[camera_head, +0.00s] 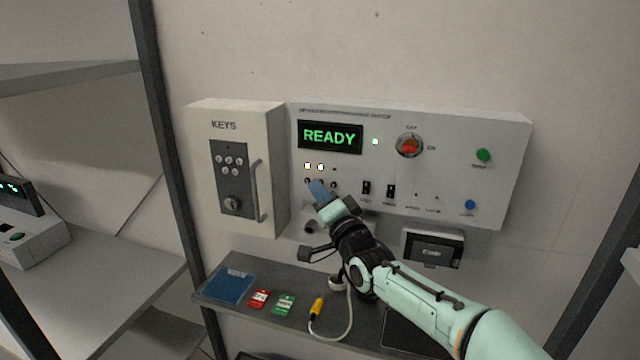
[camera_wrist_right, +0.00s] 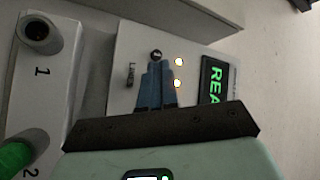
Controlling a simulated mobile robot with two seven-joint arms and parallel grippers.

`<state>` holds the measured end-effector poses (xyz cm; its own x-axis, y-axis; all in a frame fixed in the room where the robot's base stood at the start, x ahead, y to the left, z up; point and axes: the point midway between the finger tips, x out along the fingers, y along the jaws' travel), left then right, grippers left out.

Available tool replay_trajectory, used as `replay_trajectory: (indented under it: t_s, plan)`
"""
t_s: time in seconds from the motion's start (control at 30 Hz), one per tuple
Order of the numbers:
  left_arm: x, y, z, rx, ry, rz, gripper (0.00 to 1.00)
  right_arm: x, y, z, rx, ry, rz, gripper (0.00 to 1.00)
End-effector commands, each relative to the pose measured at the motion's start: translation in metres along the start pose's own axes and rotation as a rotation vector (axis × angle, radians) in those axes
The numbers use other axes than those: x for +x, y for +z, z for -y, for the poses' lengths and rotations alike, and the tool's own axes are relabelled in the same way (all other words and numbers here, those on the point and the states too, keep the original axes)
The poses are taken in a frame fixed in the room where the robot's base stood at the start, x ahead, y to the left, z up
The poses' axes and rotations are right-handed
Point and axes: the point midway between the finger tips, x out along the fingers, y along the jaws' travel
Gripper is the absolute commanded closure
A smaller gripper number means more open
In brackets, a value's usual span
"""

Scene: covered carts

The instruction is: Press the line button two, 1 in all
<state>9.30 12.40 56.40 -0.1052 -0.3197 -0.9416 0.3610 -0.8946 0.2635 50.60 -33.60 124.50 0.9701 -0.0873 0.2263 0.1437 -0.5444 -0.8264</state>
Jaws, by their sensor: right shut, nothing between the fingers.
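The control panel (camera_head: 460,150) hangs on the wall with a lit green READY display (camera_head: 330,136). Below the display are two lit lamps, a left lamp (camera_head: 307,166) and a middle lamp (camera_head: 320,167), and a dark one at their right. A row of small dark buttons sits under the lamps. My right gripper (camera_head: 317,188) is shut and empty, its blue fingertips over the middle of this row. In the wrist view the fingertips (camera_wrist_right: 155,72) lie beside the left button (camera_wrist_right: 156,54) and cover the middle button; contact cannot be told. My left gripper is out of view.
A KEYS box (camera_head: 232,170) adjoins the panel at left. Rocker switches (camera_head: 378,189), a red-orange knob (camera_head: 409,146), a green button (camera_head: 483,155) and a blue button (camera_head: 470,204) are at right. A shelf (camera_head: 270,270) below carries a blue folder, tags and a cable.

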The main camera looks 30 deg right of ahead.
Motion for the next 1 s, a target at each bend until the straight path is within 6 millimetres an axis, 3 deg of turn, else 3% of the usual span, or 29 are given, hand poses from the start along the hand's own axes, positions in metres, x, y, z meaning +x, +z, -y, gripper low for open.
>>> replay_trajectory:
  t_s: [0.83, 1.0]
  plan:
    - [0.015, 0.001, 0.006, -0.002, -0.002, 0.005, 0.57, -0.012, 0.008, 0.008, 0.0, -0.001, -0.001, 1.0]
    - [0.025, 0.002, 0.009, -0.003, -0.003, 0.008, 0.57, -0.022, 0.015, 0.014, 0.002, -0.002, -0.001, 1.0]
